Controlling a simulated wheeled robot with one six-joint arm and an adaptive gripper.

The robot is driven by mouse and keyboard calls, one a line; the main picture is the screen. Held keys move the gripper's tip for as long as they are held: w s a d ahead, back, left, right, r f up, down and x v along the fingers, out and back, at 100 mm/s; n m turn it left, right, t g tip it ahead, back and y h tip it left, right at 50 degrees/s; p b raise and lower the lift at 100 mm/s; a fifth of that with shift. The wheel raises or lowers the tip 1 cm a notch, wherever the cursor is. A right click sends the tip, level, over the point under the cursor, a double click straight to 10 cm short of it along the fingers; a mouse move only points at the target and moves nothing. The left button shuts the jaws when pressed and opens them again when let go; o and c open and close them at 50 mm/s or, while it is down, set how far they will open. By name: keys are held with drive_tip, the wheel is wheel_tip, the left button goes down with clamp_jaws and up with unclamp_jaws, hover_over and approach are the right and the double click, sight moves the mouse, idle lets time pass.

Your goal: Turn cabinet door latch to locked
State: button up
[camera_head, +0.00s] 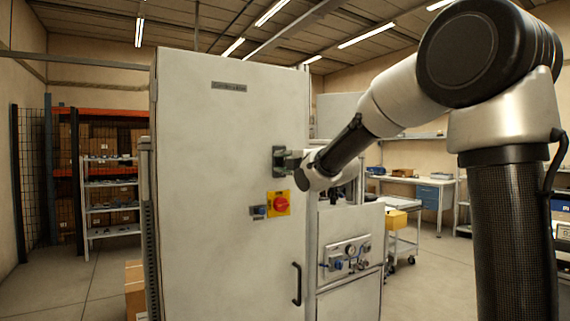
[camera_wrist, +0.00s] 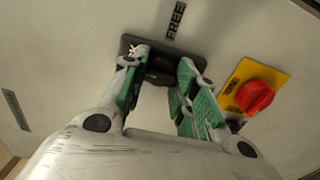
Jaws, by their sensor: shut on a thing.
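The cabinet door (camera_head: 215,140) is a tall pale panel, and it looks closed. The latch (camera_head: 278,161) is a dark piece on the right part of the door. In the wrist view its dark plate (camera_wrist: 195,58) shows beside the word FREE, and the latch's turning part (camera_wrist: 160,77) lies between my fingers. My gripper (camera_head: 292,160) reaches the latch from the right. In the wrist view its green-padded fingers (camera_wrist: 158,72) are on both sides of the turning part, shut on it. The fingers hide part of the latch, so its exact angle is hard to tell.
A red knob on a yellow plate (camera_head: 280,204) sits just below the latch, with a small blue knob (camera_head: 259,212) beside it. A black door handle (camera_head: 297,284) is lower down. A gauge panel (camera_head: 346,257) stands right of the cabinet. Open floor lies at the right.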

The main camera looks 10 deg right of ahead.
drive_tip(key=o, duration=1)
drive_tip(key=v, duration=1.2)
